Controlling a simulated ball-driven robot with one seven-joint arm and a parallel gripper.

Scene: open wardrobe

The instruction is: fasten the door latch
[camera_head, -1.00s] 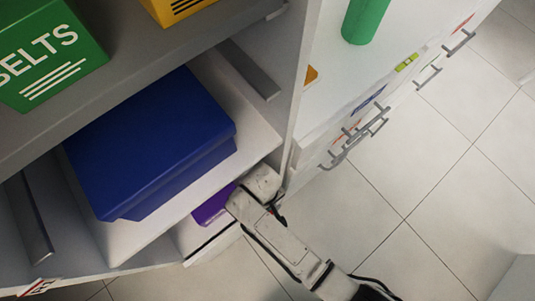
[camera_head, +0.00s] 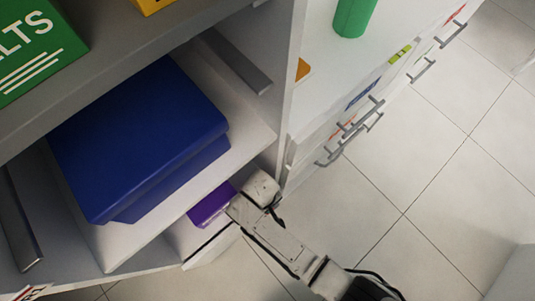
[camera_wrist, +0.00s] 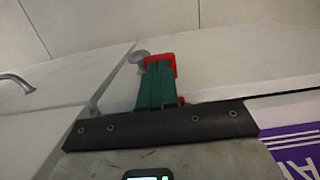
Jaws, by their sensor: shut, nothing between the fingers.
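In the wrist view my gripper (camera_wrist: 158,68) is shut and empty, its dark green fingers side by side with red at the tip. A small grey rounded piece (camera_wrist: 139,57) shows just left of the fingertips, by a seam between white panels (camera_wrist: 220,70). It may be part of the latch; I cannot tell whether the fingers touch it. In the head view my arm reaches to the lower front edge of the open wardrobe (camera_head: 285,100), and the fingers are hidden there. No latch can be made out in the head view.
A purple box (camera_head: 211,205) lies low beside my wrist; it also shows in the wrist view (camera_wrist: 296,150). A blue box (camera_head: 135,140) sits on a shelf above. Drawer handles (camera_head: 350,133) jut out at the right. The tiled floor (camera_head: 420,150) is clear.

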